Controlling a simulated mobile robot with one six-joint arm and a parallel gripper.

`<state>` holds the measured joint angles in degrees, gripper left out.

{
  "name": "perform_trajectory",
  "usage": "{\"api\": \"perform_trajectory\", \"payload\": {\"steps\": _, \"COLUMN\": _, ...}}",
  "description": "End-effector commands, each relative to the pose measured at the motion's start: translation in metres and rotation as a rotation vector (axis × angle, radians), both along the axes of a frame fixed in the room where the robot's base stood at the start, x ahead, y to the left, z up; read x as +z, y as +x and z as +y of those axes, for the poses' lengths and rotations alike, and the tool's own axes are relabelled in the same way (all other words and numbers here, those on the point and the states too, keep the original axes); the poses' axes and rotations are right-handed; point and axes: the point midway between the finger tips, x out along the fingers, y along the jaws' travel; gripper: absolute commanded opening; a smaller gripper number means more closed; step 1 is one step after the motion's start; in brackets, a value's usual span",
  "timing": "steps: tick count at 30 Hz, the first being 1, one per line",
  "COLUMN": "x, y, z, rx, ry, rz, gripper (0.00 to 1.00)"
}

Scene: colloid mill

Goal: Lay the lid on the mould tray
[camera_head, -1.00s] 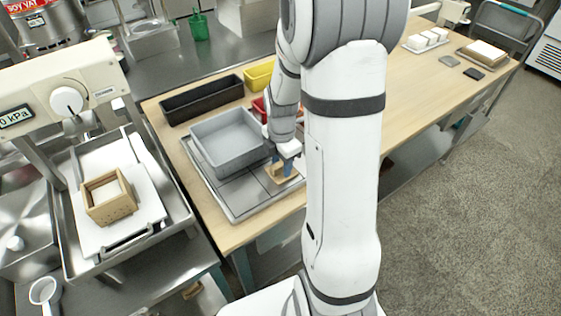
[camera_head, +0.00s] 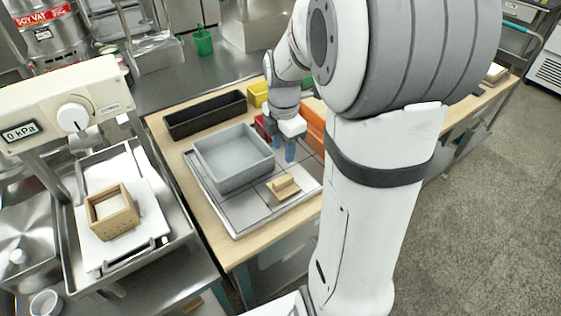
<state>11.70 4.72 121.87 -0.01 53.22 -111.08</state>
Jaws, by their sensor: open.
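The mould tray looks to be the square wooden box (camera_head: 112,224) on a white board at left, under the press; pale material shows inside its open top. The lid looks to be the small wooden piece with a raised bar (camera_head: 284,187), lying on the grey gridded tray on the table. My gripper (camera_head: 284,151) is open and empty, fingers pointing down. It is above and behind the wooden piece in the picture, apart from it.
A grey bin (camera_head: 232,158) stands on the gridded tray (camera_head: 240,213), left of my gripper. A black bin (camera_head: 205,114), a yellow bin (camera_head: 258,93) and an orange one (camera_head: 314,128) stand nearby. The press with its dial (camera_head: 74,119) overhangs the left side.

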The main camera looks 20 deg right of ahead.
Motion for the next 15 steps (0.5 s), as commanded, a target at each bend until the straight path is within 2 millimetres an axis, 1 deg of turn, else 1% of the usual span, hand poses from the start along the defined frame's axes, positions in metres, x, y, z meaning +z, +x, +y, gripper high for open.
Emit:
{"api": "perform_trajectory", "payload": {"steps": 2, "x": 0.007, "y": -0.006, "z": 0.005, "rx": -0.073, "ry": -0.002, "rz": -0.013, "gripper": 0.41}}
{"api": "perform_trajectory", "payload": {"steps": 5, "x": 0.016, "y": -0.020, "z": 0.016, "rx": -0.247, "ry": -0.001, "rz": -0.037, "gripper": 0.41}}
{"api": "perform_trajectory", "payload": {"steps": 9, "x": 0.030, "y": -0.047, "z": 0.033, "rx": -0.575, "ry": 0.015, "rz": -0.079, "gripper": 0.41}}
{"api": "perform_trajectory", "payload": {"steps": 15, "x": 0.042, "y": -0.087, "z": 0.054, "rx": -1.057, "ry": 0.067, "rz": -0.132, "gripper": 0.41}}
